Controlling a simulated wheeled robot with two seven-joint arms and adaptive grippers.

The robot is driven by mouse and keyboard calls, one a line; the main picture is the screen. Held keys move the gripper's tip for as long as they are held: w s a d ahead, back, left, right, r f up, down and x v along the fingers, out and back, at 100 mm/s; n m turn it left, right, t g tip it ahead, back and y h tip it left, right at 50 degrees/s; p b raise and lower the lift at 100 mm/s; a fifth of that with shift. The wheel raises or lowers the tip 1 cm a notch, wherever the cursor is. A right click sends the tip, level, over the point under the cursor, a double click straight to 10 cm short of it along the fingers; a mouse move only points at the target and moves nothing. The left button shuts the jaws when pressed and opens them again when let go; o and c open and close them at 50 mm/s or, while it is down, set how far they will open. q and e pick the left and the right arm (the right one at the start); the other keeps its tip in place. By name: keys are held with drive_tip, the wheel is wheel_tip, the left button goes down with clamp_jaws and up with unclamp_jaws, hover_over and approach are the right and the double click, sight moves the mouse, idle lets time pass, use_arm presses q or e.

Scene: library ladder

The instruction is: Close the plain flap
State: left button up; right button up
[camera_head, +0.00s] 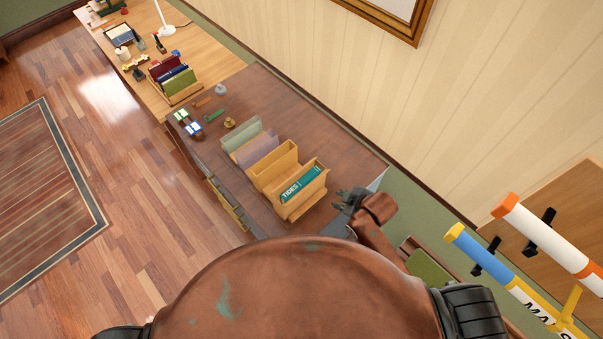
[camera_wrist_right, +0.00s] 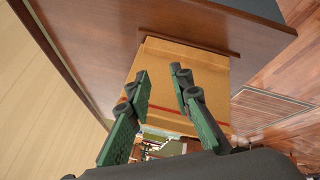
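In the head view, this gripper (camera_head: 343,201) is at the right end of the dark desk, beside an open-topped wooden holder (camera_head: 312,200). My left gripper is out of view.
The dark desk (camera_head: 300,125) carries several file holders, a teal book (camera_head: 301,184) and small items. Yellowish parts (camera_head: 228,203) show at its left side. A pale desk (camera_head: 215,55) adjoins it. Blue (camera_head: 485,258) and white (camera_head: 545,235) rails stand at right. Open floor (camera_head: 130,190) lies left.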

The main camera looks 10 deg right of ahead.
sight(295, 175)
drive_tip(key=w+a+r+n, duration=0.2)
drive_tip(key=a+n, duration=0.1)
drive_tip(key=w+a+r+n+y+p, duration=0.1)
drive_tip(key=w+a+r+n, duration=0.1)
drive_tip(key=a+n, duration=0.1)
drive_tip(key=w+a+r+n, duration=0.2)
drive_tip(key=a+n, duration=0.1)
drive_tip(key=n, duration=0.2)
drive_tip(key=shift+w+a+r+p, duration=0.3)
drive_tip(key=shift+w+a, duration=0.1)
drive_tip(key=shift+w+a+r+n+y, duration=0.15)
drive_tip(key=shift+w+a+n+y, duration=0.25)
drive_tip(key=shift+n, duration=0.5)
drive_tip(key=p+x, duration=0.1)
drive_tip(key=x, duration=0.6)
drive_tip(key=shift+a+f+p, duration=0.1)
drive_tip(key=shift+f+p, duration=0.2)
drive_tip(key=shift+p, duration=0.05)
drive_tip(key=shift+c, duration=0.6)
clamp_jaws()
